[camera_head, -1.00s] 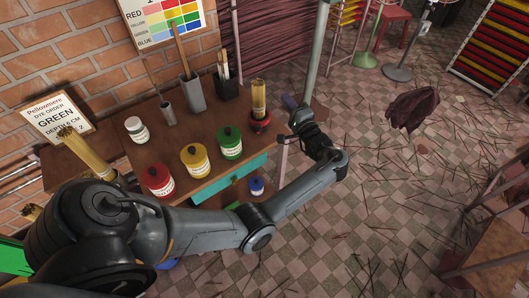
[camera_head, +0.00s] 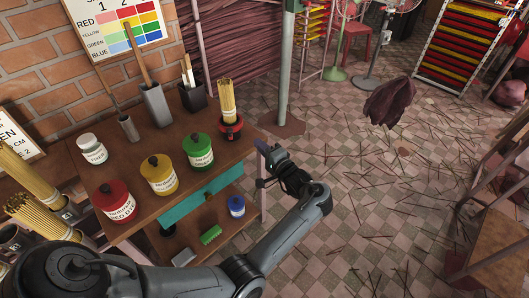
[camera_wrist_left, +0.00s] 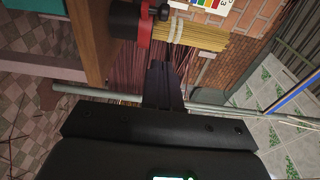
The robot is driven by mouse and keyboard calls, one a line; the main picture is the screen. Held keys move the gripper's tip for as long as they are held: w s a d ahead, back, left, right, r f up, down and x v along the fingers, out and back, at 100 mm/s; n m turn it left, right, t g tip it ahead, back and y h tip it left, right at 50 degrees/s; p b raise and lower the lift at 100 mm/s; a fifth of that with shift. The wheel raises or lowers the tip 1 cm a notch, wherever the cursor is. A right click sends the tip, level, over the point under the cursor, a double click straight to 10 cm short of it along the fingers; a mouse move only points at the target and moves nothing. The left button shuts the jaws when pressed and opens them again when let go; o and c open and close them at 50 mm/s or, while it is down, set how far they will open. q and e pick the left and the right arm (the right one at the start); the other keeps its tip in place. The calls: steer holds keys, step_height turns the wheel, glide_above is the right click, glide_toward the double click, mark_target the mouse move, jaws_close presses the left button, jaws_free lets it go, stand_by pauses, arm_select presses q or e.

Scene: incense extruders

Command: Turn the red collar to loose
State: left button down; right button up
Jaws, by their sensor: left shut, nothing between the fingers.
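The red collar (camera_head: 231,131) is a band around a dark cup at the right end of the wooden table, with a bundle of tan incense sticks (camera_head: 227,100) upright in it. In the left wrist view the red collar (camera_wrist_left: 145,28) lies sideways near the top, with a small dark knob (camera_wrist_left: 161,12) beside it and the bundle (camera_wrist_left: 195,35) to its right. My left gripper (camera_head: 263,148) is shut and empty, just off the table's right edge, right of and lower in the picture than the collar. Its fingers (camera_wrist_left: 161,72) are apart from the collar.
Red (camera_head: 114,199), yellow (camera_head: 158,174) and green (camera_head: 198,151) jars stand on the table left of the collar. A grey-green post (camera_head: 285,75) rises behind my gripper. A blue jar (camera_head: 236,206) stands on the lower shelf.

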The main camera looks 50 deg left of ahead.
mark_target(230, 131)
arm_select(q)
steer(key=s+a+b, duration=0.2)
steer(key=a, duration=0.6)
steer(key=shift+s+a, duration=0.25)
arm_select(e)
step_height(230, 131, down, 3)
steer(key=shift+r, duration=0.1)
